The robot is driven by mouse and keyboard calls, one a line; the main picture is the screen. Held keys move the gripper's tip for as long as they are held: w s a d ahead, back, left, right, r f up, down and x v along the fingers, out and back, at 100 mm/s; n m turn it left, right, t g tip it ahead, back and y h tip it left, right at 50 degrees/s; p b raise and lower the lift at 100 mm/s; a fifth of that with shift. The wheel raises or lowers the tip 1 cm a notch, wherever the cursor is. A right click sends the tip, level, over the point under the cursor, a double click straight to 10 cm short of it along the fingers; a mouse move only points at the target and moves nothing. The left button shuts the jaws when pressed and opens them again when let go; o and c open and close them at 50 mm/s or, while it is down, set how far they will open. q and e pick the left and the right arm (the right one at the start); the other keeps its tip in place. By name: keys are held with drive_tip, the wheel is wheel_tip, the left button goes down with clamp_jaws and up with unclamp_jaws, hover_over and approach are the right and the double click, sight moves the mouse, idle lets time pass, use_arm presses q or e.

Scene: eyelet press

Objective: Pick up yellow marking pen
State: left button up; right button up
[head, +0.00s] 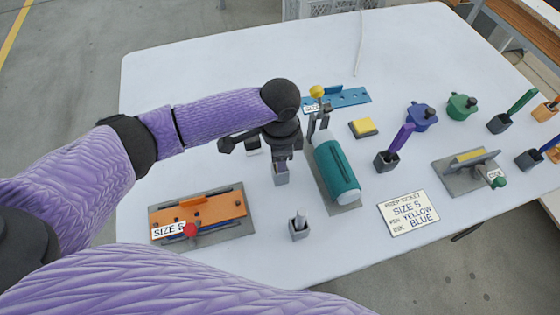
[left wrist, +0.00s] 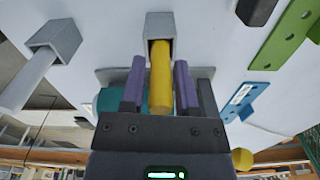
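The yellow marking pen (left wrist: 160,80) stands in a grey square holder (left wrist: 160,27) in the left wrist view. My left gripper (left wrist: 159,85) is open around the pen, with one purple finger on each side and narrow gaps between fingers and pen. In the head view my left gripper (head: 284,152) is over the holder (head: 280,175) on the table and hides the pen. My right gripper is not in view.
An orange size 5 plate (head: 200,212) is at front left, and another grey holder (head: 299,226) in front.

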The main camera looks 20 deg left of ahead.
use_arm(q)
clamp_jaws()
